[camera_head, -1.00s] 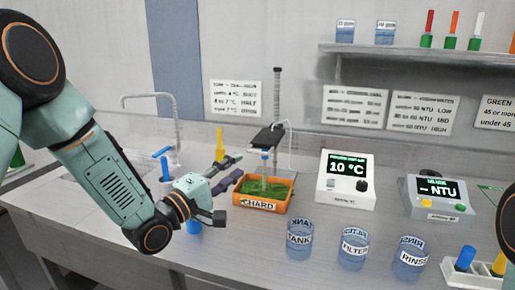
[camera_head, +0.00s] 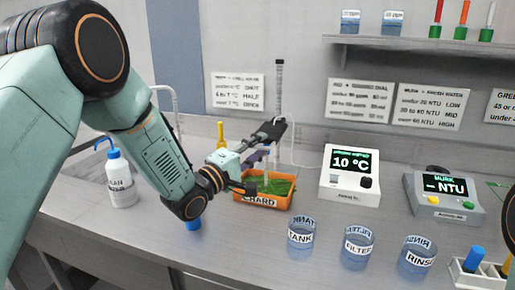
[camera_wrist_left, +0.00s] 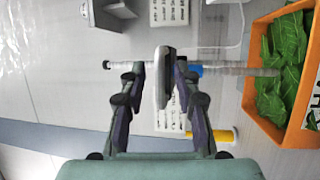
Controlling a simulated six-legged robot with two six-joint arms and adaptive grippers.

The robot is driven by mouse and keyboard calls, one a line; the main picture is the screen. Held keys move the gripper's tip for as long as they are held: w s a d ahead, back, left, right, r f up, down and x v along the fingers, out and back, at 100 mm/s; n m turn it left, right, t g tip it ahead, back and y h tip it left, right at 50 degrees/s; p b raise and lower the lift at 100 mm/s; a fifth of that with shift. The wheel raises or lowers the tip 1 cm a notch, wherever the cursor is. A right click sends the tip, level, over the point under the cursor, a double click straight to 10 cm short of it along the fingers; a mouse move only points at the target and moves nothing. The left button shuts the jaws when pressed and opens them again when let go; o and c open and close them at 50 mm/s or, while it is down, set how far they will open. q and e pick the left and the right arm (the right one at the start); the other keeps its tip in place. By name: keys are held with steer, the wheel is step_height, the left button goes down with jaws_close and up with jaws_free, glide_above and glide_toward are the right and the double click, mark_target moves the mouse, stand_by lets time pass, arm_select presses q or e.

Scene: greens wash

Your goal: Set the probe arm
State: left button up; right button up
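The probe's blue collar (camera_wrist_left: 196,70) is beside the right finger. My right gripper is out of view.
Three beakers, TANK (camera_head: 301,233), FILTER (camera_head: 358,247) and RINSE (camera_head: 416,258), stand in front. The 10 °C meter (camera_head: 349,177) and NTU meter (camera_head: 444,194) are to the right.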

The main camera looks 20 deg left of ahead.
arm_select(q)
steer(key=shift+s+a+r, duration=0.1)
steer(key=shift+s+r, duration=0.1)
steer(key=shift+s, duration=0.1)
steer(key=shift+w+d+f, duration=0.25)
steer(key=shift+w+f, duration=0.1)
steer(key=shift+w, duration=0.3)
steer(key=c, duration=0.3)
steer(key=shift+s+a+r, duration=0.15)
steer(key=shift+s+r, duration=0.05)
steer(key=shift+s, duration=0.2)
jaws_close()
